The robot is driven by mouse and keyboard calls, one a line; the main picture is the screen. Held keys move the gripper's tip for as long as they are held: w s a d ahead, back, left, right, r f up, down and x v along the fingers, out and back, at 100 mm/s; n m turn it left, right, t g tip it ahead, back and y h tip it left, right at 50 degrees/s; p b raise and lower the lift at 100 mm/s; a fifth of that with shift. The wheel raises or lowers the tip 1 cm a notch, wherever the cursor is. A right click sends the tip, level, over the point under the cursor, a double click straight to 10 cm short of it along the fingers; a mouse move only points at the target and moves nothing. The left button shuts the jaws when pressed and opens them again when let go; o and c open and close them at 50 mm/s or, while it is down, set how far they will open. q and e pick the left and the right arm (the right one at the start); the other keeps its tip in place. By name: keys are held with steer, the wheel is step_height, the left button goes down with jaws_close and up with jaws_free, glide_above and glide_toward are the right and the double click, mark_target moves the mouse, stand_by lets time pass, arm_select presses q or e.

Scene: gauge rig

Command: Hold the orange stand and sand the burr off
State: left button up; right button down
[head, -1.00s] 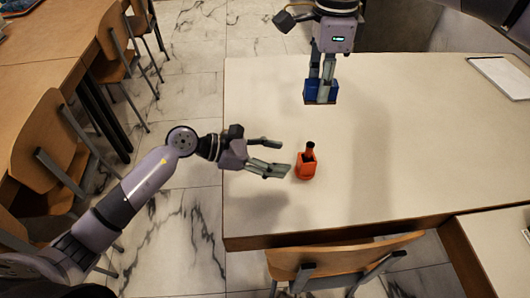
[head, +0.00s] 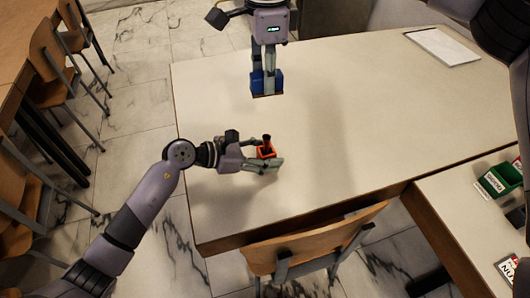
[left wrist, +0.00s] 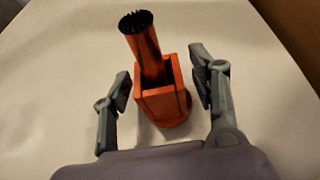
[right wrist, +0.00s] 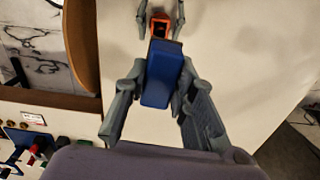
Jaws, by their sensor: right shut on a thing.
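The orange stand (head: 264,153) is upright near the left part of the pale table. A tube (left wrist: 150,53) rises tilted from its square socket, with a dark jagged rim (left wrist: 136,20) on top. My left gripper (head: 267,157) is open, with one finger on each side of the stand. The left wrist view shows gaps between the stand and both fingers (left wrist: 163,92). My right gripper (head: 265,72) is shut on a blue block (head: 266,83) with a brown underside, held above the table behind the stand. The block also shows in the right wrist view (right wrist: 161,78).
A wooden chair (head: 320,240) stands at the table's front edge. A white flat tray (head: 442,48) lies at the back right. A side table at the right holds a green bin (head: 498,180). The table's middle is clear.

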arm_select(q)
steer(key=c, duration=1.1)
steer(key=shift+c, duration=0.2)
arm_select(e)
glide_above(267, 137)
steer(key=shift+n, duration=0.4)
step_height(267, 137, down, 9)
steer(key=shift+r, duration=0.1)
steer(key=shift+f, duration=1.95)
steer(key=shift+f, duration=0.6)
steer(key=shift+w+d, duration=0.2)
steer(key=shift+d, duration=0.6)
steer(key=shift+f, duration=0.1)
steer(key=shift+s+a+f, duration=0.1)
steer(key=shift+s+a, duration=0.2)
steer(key=shift+a, duration=0.5)
steer(key=shift+s+a, duration=0.3)
steer(key=shift+a, duration=0.5)
